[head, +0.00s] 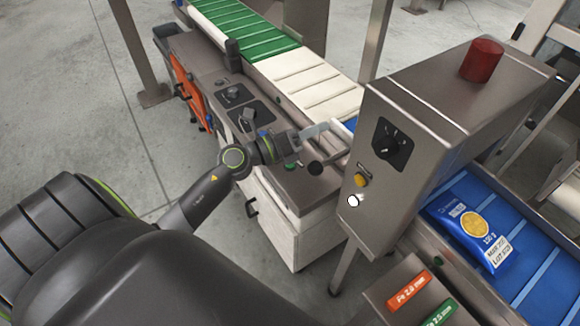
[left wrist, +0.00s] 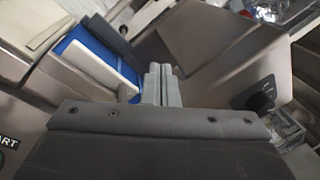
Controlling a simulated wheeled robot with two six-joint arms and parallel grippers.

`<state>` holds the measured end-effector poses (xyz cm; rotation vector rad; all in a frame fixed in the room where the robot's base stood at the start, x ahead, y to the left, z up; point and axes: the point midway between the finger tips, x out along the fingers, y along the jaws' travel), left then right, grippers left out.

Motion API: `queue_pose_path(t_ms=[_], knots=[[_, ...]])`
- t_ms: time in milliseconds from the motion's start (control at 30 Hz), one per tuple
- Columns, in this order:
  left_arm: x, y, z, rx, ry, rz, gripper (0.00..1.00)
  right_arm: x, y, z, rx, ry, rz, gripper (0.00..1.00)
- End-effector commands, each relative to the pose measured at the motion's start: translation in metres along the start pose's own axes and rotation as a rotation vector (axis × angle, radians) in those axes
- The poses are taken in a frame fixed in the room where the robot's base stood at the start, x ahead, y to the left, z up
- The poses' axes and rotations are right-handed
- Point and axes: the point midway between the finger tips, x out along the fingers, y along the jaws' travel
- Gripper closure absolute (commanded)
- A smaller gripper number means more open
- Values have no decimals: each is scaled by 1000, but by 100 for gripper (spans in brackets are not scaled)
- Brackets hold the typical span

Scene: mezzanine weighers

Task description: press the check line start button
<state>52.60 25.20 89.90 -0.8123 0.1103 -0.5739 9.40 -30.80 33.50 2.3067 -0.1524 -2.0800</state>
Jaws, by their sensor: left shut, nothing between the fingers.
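My right gripper is not in view.
A steel cabinet (head: 420,103) with a red beacon (head: 482,60), black rotary switch (head: 391,143) and yellow button (head: 362,180) stands right of the gripper. A blue bag (head: 470,225) lies on the blue belt (head: 548,285). A green and cream belt (head: 300,78) runs behind.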

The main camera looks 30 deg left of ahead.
Motion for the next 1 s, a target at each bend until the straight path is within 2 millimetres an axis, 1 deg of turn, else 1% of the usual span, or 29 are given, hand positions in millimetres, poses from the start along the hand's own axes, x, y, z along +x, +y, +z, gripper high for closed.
queue_pose_path(t_ms=[33,100,167,200,300,367,433,533,600,700,800,1000], knots=[[6,-5,-9,150,103,-27,100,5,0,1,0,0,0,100],[10,-6,-21,354,251,-44,100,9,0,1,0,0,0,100],[10,-1,-30,520,376,-43,100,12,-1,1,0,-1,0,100],[8,5,-34,627,459,-33,100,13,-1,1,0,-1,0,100],[0,26,-35,865,655,14,100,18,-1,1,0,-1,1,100],[-7,40,-30,983,760,57,100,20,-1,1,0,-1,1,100],[-16,55,-21,1097,870,114,100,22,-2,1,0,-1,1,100],[-29,71,-6,1212,993,194,100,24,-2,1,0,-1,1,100],[-36,78,4,1262,1053,241,100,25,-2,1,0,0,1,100],[-42,84,13,1301,1105,285,100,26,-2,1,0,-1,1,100],[-45,86,16,1313,1125,300,100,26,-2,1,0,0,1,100],[-45,86,16,1312,1125,300,100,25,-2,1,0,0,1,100]])
